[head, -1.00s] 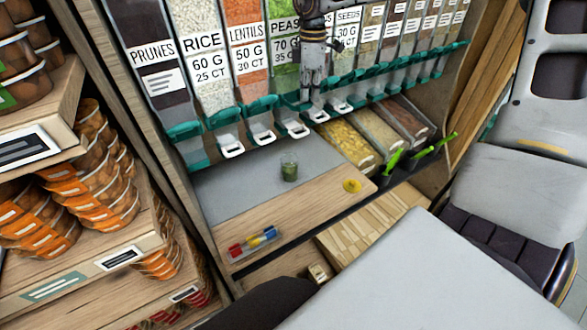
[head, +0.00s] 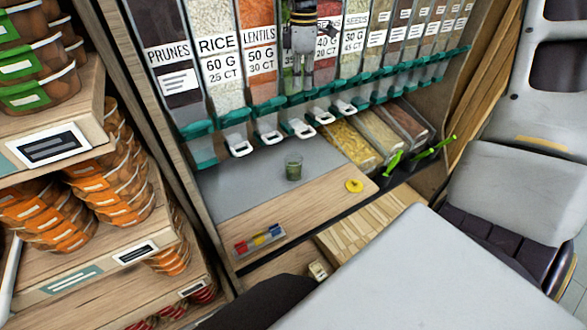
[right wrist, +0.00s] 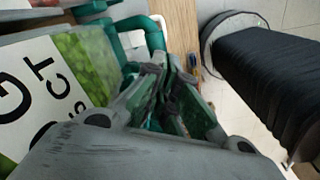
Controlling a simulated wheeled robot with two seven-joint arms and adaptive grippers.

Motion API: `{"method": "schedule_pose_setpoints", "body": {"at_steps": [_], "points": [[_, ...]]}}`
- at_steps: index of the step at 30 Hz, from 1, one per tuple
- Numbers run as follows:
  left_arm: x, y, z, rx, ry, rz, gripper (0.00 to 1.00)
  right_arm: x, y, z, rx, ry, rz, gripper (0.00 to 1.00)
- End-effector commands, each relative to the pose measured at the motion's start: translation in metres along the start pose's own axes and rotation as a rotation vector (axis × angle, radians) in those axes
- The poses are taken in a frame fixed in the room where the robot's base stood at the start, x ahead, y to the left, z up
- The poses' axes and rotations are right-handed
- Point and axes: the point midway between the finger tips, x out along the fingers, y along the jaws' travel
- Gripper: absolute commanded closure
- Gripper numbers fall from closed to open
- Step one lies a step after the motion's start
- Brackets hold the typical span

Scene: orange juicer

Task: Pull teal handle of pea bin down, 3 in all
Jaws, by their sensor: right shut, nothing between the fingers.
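The pea bin is mostly hidden behind my right arm in the head view. Green peas (head: 288,82) show beside the gripper. Its teal handle (head: 295,100) is at the bin's foot, above a white spout (head: 302,129). My right gripper (head: 298,88) is shut and empty, pointing down in front of the bin, just above the handle. In the right wrist view the shut fingers (right wrist: 172,88) are beside a green-filled bin (right wrist: 80,60) and near a teal handle (right wrist: 152,34); contact cannot be told. A glass (head: 293,168) with green contents stands below. My left gripper is not in view.
Neighbouring lentils (head: 258,70) and rice (head: 222,85) bins stand close on the left, with similar teal handles. Open trays (head: 350,142) are at right.

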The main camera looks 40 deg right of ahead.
Motion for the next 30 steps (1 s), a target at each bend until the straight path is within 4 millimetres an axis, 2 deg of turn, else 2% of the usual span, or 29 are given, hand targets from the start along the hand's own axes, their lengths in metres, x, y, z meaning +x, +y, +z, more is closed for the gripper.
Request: {"method": "schedule_pose_setpoints", "body": {"at_steps": [9,30], "points": [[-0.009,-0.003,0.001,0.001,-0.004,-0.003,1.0,-0.016,0.0,-0.006,0.0,0.0,0.001,1.0],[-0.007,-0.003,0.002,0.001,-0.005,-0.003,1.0,-0.014,0.0,-0.006,0.0,-0.001,0.001,1.0]]}}
